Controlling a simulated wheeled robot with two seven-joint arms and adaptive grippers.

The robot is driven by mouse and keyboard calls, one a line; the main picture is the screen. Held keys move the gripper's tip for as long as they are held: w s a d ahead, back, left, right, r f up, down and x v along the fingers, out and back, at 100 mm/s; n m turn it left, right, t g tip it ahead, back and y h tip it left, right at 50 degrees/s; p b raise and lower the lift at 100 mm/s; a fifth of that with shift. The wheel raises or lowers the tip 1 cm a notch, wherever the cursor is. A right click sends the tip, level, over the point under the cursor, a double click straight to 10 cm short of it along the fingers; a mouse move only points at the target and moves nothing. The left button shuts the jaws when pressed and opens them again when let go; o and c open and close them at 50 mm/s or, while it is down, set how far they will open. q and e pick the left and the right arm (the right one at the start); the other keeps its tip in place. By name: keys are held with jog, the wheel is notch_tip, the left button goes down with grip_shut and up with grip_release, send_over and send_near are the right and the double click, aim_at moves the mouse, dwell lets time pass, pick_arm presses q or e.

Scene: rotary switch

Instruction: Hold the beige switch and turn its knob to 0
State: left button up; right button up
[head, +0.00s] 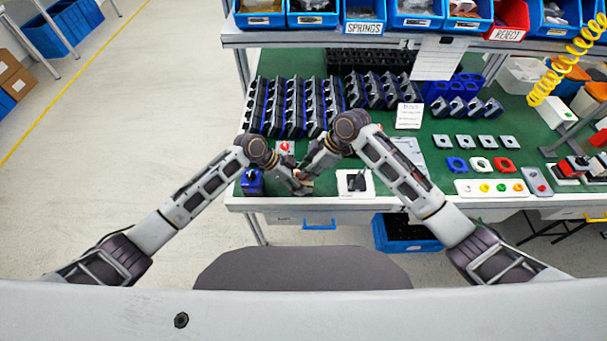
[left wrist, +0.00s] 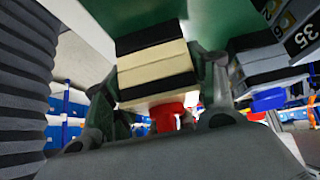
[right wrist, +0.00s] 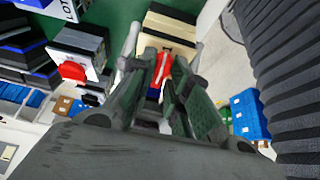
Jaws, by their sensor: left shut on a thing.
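The beige switch (left wrist: 155,72) is a beige and black layered block with a red knob (left wrist: 167,117). In the left wrist view my left gripper (left wrist: 163,80) has a finger on each side of the block and is shut on it. In the right wrist view the switch's beige body (right wrist: 172,35) shows beyond my right gripper (right wrist: 163,92). The red knob (right wrist: 161,70) lies between its two fingers, which stand apart. In the head view both grippers meet near the table's front edge and mostly hide the switch. I cannot read the knob's setting.
A grey switch with a red knob (head: 285,147) stands behind the grippers on the green table (head: 330,182). A white plate with a dark lever (head: 356,182) is to the right and a blue block (head: 252,182) to the left. Racks of dark parts (head: 290,105) fill the back.

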jog(key=shift+f, duration=0.15)
grip_shut()
jog(key=shift+s+a+f+n+g+h, duration=0.15)
jog(key=shift+n+g, duration=0.45)
jog(key=shift+n, duration=0.6)
jog(key=shift+s+d+r+n+g+h, duration=0.15)
jog(key=shift+n+g, duration=0.45)
jog(key=shift+n, duration=0.6)
jog(key=n+g, duration=0.1)
jog(key=n, duration=0.1)
jog(key=n+g+h, duration=0.1)
jog(key=n, duration=0.2)
jog(key=shift+a+f+h, duration=0.1)
jog(key=shift+h, duration=0.2)
jog(key=shift+o, duration=1.3)
grip_release()
jog(key=o, duration=0.4)
jog(key=shift+s, duration=0.1)
